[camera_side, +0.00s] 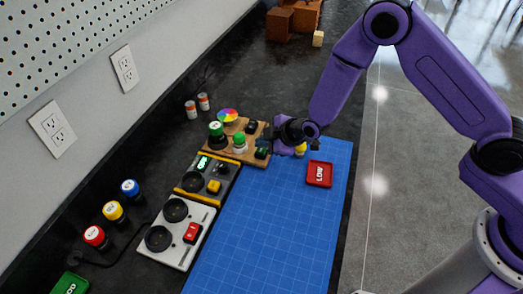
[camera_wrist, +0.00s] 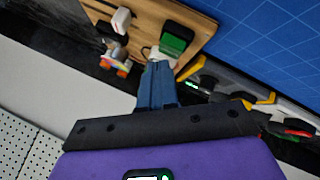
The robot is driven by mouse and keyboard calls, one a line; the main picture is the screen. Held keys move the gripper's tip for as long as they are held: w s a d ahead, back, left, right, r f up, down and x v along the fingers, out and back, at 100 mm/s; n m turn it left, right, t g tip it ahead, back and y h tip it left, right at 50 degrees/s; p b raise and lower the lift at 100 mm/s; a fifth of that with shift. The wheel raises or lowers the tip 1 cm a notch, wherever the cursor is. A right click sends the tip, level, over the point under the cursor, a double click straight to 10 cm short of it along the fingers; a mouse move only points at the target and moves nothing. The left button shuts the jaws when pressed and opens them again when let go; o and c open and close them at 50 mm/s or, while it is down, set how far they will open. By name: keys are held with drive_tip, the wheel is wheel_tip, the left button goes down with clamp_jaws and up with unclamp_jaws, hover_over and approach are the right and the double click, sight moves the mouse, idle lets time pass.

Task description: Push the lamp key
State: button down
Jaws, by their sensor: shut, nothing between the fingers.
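A wooden board (camera_side: 257,161) carries several small parts at the far end of the bench row. A green-topped key on a black base (camera_wrist: 177,38) sits near the board's edge in the wrist view; it also shows in the side view (camera_side: 262,153). I cannot read a label that marks it as the lamp key. In the wrist view my shut, empty fingers (camera_wrist: 158,68) end just short of the green key, over a pale part. Whether they touch anything cannot be told.
A grey panel with a yellow edge (camera_side: 224,187) and a white panel with two black dials (camera_side: 201,242) stand nearer. A blue grid mat (camera_side: 265,230) with a red LOW tray (camera_side: 319,174) lies right. Red, yellow and blue round buttons stand left (camera_side: 113,211).

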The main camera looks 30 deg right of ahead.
sight(264, 151)
drive_tip(key=shift+f, duration=0.6)
idle(0.6)
drive_tip(key=shift+r, duration=1.05)
drive_tip(key=shift+r, duration=0.1)
wheel_tip(264, 151, up, 6)
drive_tip(key=shift+f, duration=0.1)
idle(0.3)
idle(0.4)
